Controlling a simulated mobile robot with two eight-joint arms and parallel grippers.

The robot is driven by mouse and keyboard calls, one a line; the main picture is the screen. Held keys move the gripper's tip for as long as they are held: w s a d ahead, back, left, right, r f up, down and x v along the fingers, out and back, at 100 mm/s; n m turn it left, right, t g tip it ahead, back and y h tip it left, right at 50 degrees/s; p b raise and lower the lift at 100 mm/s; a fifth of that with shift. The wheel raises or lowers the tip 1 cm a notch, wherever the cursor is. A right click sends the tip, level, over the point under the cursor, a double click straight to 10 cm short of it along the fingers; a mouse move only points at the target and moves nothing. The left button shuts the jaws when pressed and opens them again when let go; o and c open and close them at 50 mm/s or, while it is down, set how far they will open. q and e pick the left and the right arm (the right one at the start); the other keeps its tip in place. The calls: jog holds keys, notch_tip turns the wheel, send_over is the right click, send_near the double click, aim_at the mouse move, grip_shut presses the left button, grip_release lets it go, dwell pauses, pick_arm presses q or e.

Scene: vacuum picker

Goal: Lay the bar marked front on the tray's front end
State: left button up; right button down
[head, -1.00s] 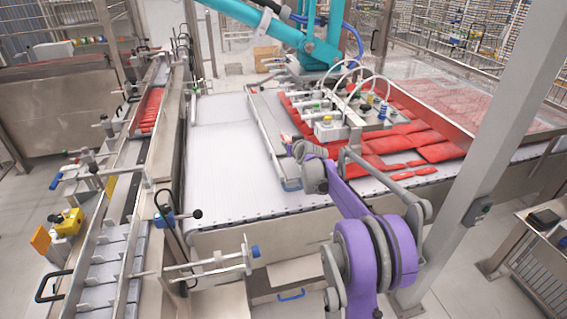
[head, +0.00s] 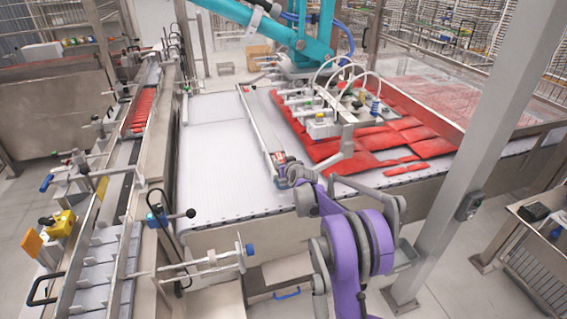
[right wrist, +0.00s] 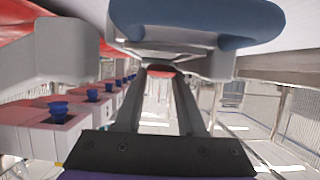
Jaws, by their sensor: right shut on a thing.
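A long pale bar (head: 259,125) reaches from the back of the white belt towards its near edge, left of the red packs. My right gripper (head: 285,166) is at its near, blue-ended part. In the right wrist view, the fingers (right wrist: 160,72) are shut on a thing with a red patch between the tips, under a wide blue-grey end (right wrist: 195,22). It seems to be the bar. I cannot read any front marking, and I cannot tell whether the bar touches the belt. I cannot make out the tray clearly. My left gripper is not in view.
Red packs (head: 370,140) lie on the belt (head: 215,150) under a teal robot arm's (head: 318,45) vacuum head (head: 325,122) with hoses. A grey post (head: 470,160) stands right. A narrow conveyor (head: 110,245) runs along the left. The belt's left part is clear.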

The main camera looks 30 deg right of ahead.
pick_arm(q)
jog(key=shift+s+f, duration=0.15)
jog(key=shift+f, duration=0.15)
pick_arm(e)
jog(key=shift+f, duration=0.55)
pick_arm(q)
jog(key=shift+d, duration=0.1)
pick_arm(e)
jog(key=c, duration=0.5)
grip_release()
jog(key=shift+a, duration=0.1)
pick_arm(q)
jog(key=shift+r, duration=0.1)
pick_arm(e)
jog(key=shift+r, duration=0.1)
